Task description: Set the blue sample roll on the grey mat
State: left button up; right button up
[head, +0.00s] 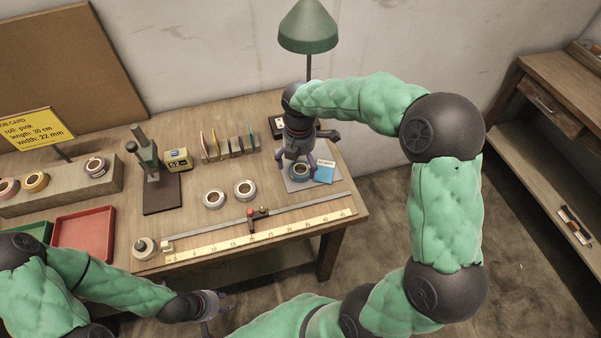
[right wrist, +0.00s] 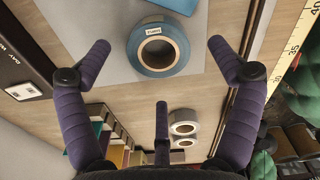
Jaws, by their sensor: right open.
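The blue sample roll (head: 299,171) lies flat on the grey mat (head: 292,186) at the right end of the bench. In the right wrist view the blue roll (right wrist: 176,62) shows its cardboard core and a small white label, with the grey mat (right wrist: 98,22) under it. My right gripper (head: 298,160) is above the roll; in its wrist view its purple fingers are spread wide and apart from the roll, with nothing between them. My left gripper (head: 214,304) is low, in front of the bench's front edge, away from the roll; its finger opening is too small to judge.
A blue-and-white card (head: 325,172) lies beside the roll. Two pale rolls (head: 214,199) (head: 245,189) lie left of the mat. A yellow ruler (head: 270,232) with a rail runs along the front. A green lamp (head: 308,28) stands behind; a red tray (head: 84,230) is at left.

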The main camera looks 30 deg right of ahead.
notch_tip(320, 180, down, 3)
jog(key=shift+b, duration=0.5)
jog(key=shift+r, duration=0.1)
jog(key=c, duration=1.2)
